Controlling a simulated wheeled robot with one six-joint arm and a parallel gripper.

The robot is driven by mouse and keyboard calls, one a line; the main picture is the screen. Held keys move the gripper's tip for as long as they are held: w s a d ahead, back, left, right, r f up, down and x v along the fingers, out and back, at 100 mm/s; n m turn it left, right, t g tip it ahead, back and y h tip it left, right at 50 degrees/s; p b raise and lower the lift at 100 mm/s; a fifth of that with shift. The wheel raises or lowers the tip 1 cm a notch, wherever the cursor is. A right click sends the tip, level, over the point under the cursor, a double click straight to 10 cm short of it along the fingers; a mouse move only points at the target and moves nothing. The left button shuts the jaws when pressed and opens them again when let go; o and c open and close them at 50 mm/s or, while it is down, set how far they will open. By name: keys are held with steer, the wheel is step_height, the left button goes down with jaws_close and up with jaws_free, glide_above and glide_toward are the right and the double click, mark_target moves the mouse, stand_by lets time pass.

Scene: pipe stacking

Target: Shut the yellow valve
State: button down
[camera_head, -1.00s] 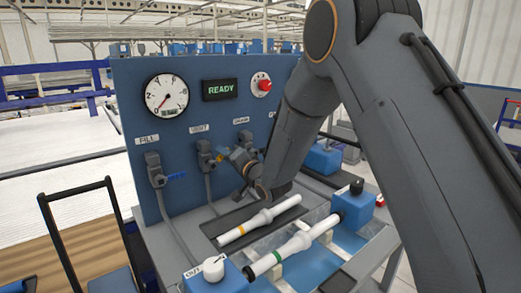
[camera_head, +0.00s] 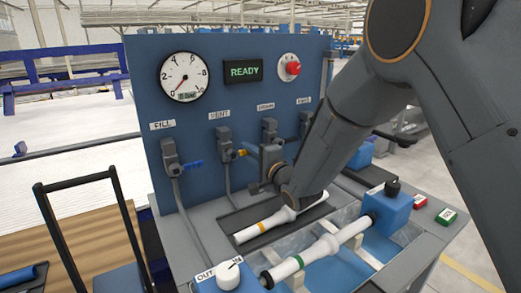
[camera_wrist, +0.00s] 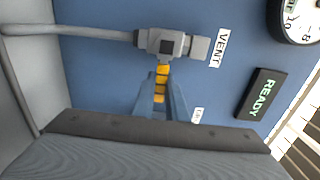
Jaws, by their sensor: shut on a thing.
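The yellow valve is the VENT valve (camera_head: 224,142), a dark grey body on the blue panel with a pipe running down from it. It also shows in the wrist view (camera_wrist: 165,43). Its yellow handle (camera_wrist: 161,84) sticks out sideways, across the line of the pipe; in the head view only a bit of yellow shows. My gripper (camera_wrist: 162,98) has its two blue-grey fingers on either side of the handle, shut on it. In the head view my gripper (camera_head: 246,154) reaches the valve from the right, and my arm partly hides it.
The FILL valve (camera_head: 172,158) with a blue handle is to the left; another valve (camera_head: 269,131) is close on the right. A gauge (camera_head: 184,77), a READY display (camera_head: 243,71) and a red knob (camera_head: 290,68) sit above. White pipe pieces (camera_head: 263,225) lie on the bench below.

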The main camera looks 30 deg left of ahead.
stand_by(0.3)
steer(key=c, duration=1.8)
jaws_free()
steer(key=shift+d, duration=0.1)
steer(key=b+v, duration=0.1)
steer(key=v, duration=0.6)
steer(key=shift+d, duration=0.25)
steer(key=shift+s+f, duration=0.1)
